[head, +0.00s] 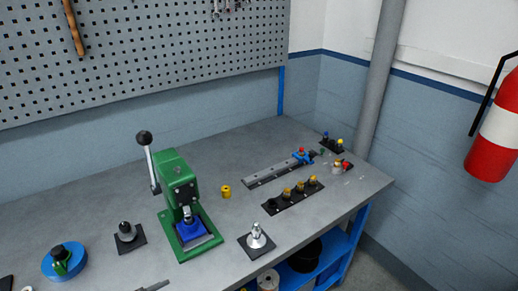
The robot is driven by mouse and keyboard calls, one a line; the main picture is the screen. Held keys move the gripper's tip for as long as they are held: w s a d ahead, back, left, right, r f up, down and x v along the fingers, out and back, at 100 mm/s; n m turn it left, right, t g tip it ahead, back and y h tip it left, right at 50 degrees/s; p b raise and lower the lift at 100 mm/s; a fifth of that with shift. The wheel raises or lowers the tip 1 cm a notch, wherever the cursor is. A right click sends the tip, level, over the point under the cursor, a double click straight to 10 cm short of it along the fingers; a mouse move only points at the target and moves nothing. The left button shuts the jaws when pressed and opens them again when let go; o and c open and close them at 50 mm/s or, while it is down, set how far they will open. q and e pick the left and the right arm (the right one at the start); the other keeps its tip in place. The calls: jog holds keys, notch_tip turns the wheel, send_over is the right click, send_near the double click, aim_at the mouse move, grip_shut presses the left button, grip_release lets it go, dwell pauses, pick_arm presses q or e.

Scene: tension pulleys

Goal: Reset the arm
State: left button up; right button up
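Neither of my grippers shows in the head view, and no part of my arms can be made out for sure. A green hand press (177,176) stands on the grey workbench (110,200). Its grey lever (151,168) with a black ball knob is raised, nearly upright. A blue block (189,228) sits in the press under its head.
A yellow pulley (226,192), a black rack with several yellow pieces (293,194), a grey rail (280,169), a silver part on a black plate (256,238), a dark knob (126,233) and a blue disc (65,262) stand on the bench. A pegboard (150,60) is behind.

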pick_arm(q)
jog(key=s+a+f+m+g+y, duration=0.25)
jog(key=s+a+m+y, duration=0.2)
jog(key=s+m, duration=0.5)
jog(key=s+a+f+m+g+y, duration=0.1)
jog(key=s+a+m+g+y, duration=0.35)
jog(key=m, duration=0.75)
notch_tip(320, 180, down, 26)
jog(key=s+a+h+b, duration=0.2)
jog(key=b, duration=0.1)
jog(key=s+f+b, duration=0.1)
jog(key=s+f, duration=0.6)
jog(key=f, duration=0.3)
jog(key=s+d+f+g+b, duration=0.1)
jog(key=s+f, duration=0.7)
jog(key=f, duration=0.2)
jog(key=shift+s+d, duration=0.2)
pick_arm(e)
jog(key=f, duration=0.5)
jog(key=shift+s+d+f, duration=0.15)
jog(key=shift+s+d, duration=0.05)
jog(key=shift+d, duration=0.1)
